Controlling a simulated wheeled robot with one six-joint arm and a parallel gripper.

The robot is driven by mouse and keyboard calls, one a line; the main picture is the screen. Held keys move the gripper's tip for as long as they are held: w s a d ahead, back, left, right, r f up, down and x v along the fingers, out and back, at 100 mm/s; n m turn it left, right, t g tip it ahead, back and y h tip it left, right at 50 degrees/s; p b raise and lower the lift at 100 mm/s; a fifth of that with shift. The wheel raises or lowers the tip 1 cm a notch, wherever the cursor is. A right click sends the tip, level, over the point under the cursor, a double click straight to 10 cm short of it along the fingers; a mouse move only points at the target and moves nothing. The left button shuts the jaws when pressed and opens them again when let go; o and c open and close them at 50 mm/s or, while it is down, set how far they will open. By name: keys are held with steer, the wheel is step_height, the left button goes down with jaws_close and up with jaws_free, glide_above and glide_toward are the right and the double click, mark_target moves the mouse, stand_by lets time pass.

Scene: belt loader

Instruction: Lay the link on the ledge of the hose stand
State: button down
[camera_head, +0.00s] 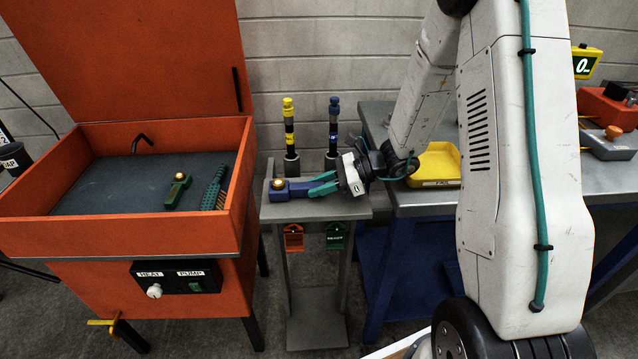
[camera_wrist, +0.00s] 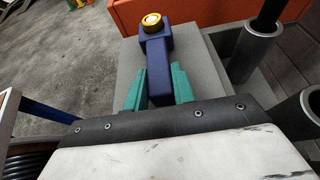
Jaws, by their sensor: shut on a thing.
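The link is a dark blue bar with a brass-coloured ring at its end (camera_head: 284,190); it also shows in the wrist view (camera_wrist: 157,56). My gripper (camera_head: 318,187) has its teal fingers shut on the link's near part, with one finger on each side in the wrist view (camera_wrist: 158,86). The hose stand's grey ledge (camera_head: 345,207) is directly under the link and fingers, and also shows in the wrist view (camera_wrist: 196,62). The link lies about level, at or just over the ledge; I cannot tell whether it touches.
A yellow-banded wand (camera_head: 289,125) and a blue-topped wand (camera_head: 333,125) stand in tubes behind the ledge. An orange washer (camera_head: 225,205) at left holds a green link (camera_head: 177,191) and a brush (camera_head: 213,188). A yellow tray (camera_head: 437,165) sits on the right bench.

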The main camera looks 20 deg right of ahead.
steer(key=c, duration=1.2)
jaws_free()
steer(key=shift+o, duration=0.2)
